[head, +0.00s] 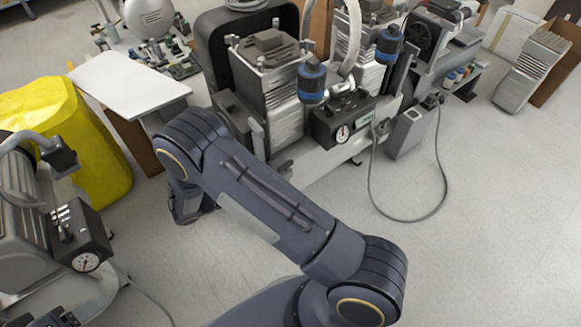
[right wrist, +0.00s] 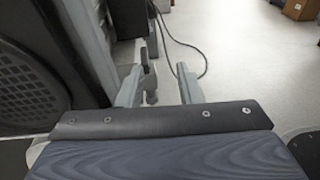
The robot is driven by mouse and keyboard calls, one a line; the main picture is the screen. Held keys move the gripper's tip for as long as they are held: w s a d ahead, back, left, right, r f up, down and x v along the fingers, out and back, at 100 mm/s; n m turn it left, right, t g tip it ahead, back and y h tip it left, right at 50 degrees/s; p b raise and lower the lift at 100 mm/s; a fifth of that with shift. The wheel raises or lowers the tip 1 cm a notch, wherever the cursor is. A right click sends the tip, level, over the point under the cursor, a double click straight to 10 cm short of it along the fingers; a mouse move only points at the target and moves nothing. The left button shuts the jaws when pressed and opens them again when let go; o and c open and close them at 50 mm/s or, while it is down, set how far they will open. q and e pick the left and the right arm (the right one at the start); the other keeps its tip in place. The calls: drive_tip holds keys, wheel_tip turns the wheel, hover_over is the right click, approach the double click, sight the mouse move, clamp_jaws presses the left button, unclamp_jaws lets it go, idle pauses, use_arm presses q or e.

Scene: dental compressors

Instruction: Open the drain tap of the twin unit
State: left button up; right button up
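The twin unit (head: 268,75) stands at the centre of the head view, with two blue-topped cylinders and a gauge (head: 342,133) on its front. My right arm crosses in front of it and hides its lower left part. In the right wrist view my right gripper (right wrist: 159,88) is open, its two pale fingers apart. A small grey and dark part (right wrist: 150,78) shows beside the left finger; I cannot tell whether it is the drain tap or whether it touches the finger. In the head view the right fingers are hidden. I do not see my left gripper.
Another compressor with a gauge (head: 86,262) stands at the left. A yellow covered object (head: 62,130) and a white-topped table (head: 130,82) are behind it. A cable (head: 443,180) loops over the floor at the right. The floor (head: 500,240) at the lower right is clear.

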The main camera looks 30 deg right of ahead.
sight(278, 168)
drive_tip(key=d+f+b, duration=0.1)
drive_tip(key=d, duration=0.1)
drive_tip(key=w+d+f+t+h+b, duration=0.1)
drive_tip(key=d, duration=0.2)
drive_tip(key=w+d+f+n+h+b, duration=0.1)
drive_tip(key=d, duration=0.2)
drive_tip(key=shift+w+d, duration=0.15)
clamp_jaws()
